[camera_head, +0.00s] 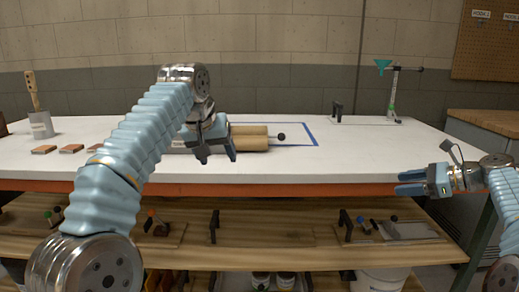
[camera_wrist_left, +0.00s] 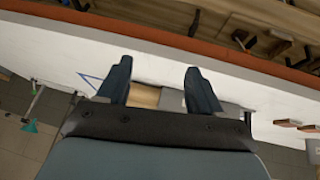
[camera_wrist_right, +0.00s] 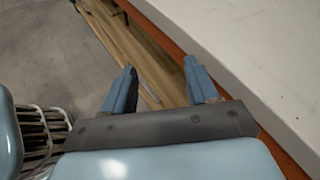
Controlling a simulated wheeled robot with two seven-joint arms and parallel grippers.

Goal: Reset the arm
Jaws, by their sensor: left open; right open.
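My left gripper (camera_head: 217,155) is raised over the front part of the white table, its fingers pointing down toward the front edge. In the left wrist view its two fingers (camera_wrist_left: 158,88) are spread with nothing between them. It partly hides a tan cylindrical piece (camera_head: 250,138) with a dark round knob, which lies on the table behind it. My right gripper (camera_head: 415,182) is in front of the table's right part, fingers pointing left. In the right wrist view its fingers (camera_wrist_right: 162,88) are apart and empty, over the table edge and lower shelf.
The white table (camera_head: 350,160) has a blue outlined rectangle (camera_head: 316,138) and free room at the right. A brush in a can (camera_head: 40,124) and small brown blocks (camera_head: 71,149) are at the left. A stand with a green funnel (camera_head: 384,66) is at the back right. Below is a wooden shelf (camera_head: 270,236) with several tools.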

